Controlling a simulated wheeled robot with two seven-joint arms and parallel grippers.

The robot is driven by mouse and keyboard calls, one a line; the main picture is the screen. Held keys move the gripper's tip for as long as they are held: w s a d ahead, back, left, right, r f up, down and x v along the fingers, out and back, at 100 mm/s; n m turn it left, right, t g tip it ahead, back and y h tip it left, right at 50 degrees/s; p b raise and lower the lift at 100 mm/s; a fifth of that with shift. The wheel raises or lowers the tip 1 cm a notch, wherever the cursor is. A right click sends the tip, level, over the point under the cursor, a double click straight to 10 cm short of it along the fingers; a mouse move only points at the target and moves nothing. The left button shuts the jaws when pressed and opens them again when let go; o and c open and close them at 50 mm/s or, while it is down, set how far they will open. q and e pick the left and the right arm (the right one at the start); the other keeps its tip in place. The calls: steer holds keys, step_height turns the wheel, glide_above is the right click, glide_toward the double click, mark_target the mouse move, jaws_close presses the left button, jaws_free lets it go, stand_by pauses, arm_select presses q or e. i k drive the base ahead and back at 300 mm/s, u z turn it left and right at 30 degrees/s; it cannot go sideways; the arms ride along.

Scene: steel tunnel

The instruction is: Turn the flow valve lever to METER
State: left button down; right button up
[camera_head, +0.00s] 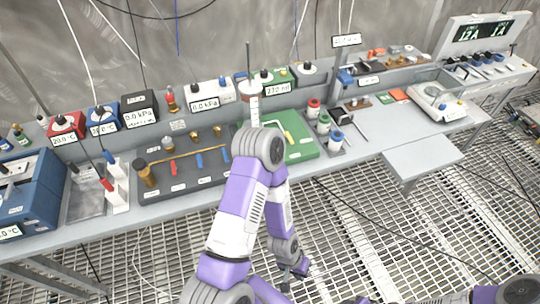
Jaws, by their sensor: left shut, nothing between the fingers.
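A green board (302,151) lies on the bench behind my left arm, with a yellow-tipped lever (287,135) on it. Left of it, a dark board (205,182) carries a brass pipe (185,152) with a red lever (172,167) and blue levers (199,161). Their labels are too small to read, so I cannot tell which lever is the flow valve's or where METER is. My left arm's elbow hides part of the green board. My left gripper (286,284) hangs low over the floor grating, shut and empty, away from the boards. My right gripper is not in view.
A blue box (28,197) stands at the bench's left end. Small meters and bottles line the back. Rolls (336,139) in a dark rack stand right of the green board. A grey shelf (421,160) juts forward at the right. The floor grating in front is mostly free.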

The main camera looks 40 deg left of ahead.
mark_target(288, 137)
steer(key=k, duration=0.2)
steer(key=u, duration=0.65)
steer(key=i, duration=0.15)
steer(key=u, duration=0.1)
